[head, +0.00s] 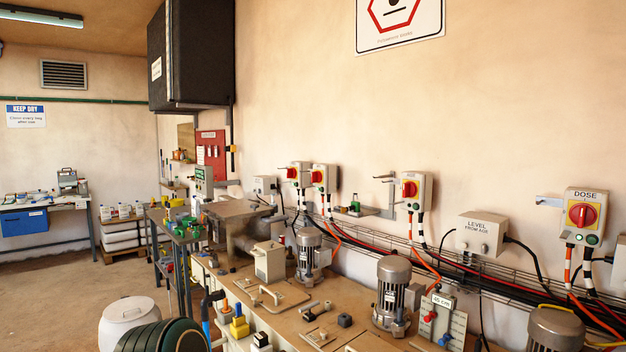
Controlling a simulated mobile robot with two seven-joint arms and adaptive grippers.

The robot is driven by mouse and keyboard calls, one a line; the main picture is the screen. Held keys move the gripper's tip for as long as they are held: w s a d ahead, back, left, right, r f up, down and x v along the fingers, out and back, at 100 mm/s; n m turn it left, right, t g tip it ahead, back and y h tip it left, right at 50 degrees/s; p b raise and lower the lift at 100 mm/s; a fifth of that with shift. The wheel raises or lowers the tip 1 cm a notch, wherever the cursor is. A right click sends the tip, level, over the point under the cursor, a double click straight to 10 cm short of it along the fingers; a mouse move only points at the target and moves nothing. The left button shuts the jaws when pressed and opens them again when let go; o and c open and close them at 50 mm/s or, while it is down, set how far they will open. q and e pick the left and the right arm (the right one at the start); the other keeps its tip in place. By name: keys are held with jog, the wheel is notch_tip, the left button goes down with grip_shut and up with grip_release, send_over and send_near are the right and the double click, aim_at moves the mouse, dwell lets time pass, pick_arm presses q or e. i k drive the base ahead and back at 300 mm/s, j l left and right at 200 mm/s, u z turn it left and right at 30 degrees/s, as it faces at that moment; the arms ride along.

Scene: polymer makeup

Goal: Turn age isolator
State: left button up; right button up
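Several isolator boxes with red rotary knobs on yellow plates hang on the wall. The nearest isolator (586,215), at the right, is labelled DOSE. Another isolator (411,191) hangs left of it, in the middle of the wall. Two more, a right one (324,179) and a left one (299,175), hang close together further back. I cannot read the word AGE on any of these isolators. A grey box (480,235) labelled LEVEL FROM AGE is mounted between the middle and DOSE isolators. Neither of my grippers is in view.
A long bench (282,308) with motors (393,290) and a control block (442,320) stands below the isolators. Cables run along a wire tray (455,265). A white drum (128,322) and a dark green coil (160,337) are at bottom left. Floor (50,300) is clear at left.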

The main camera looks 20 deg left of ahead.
aim_at(409, 189)
jog(key=z, duration=0.6)
jog(key=j+z, duration=0.2)
jog(key=z, duration=0.2)
jog(key=j+z, duration=0.25)
jog(key=z, duration=0.15)
jog(key=j+z, duration=0.25)
jog(key=z, duration=0.15)
jog(key=k+j+z, duration=0.2)
jog(key=j+z, duration=0.15)
jog(key=j, duration=0.25)
jog(key=k+j+z, duration=0.2)
jog(key=k+j, duration=0.15)
jog(key=j, duration=0.2)
jog(key=k+j+z, duration=0.1)
jog(key=j, duration=0.25)
jog(key=k+j, duration=0.15)
jog(key=j, duration=0.15)
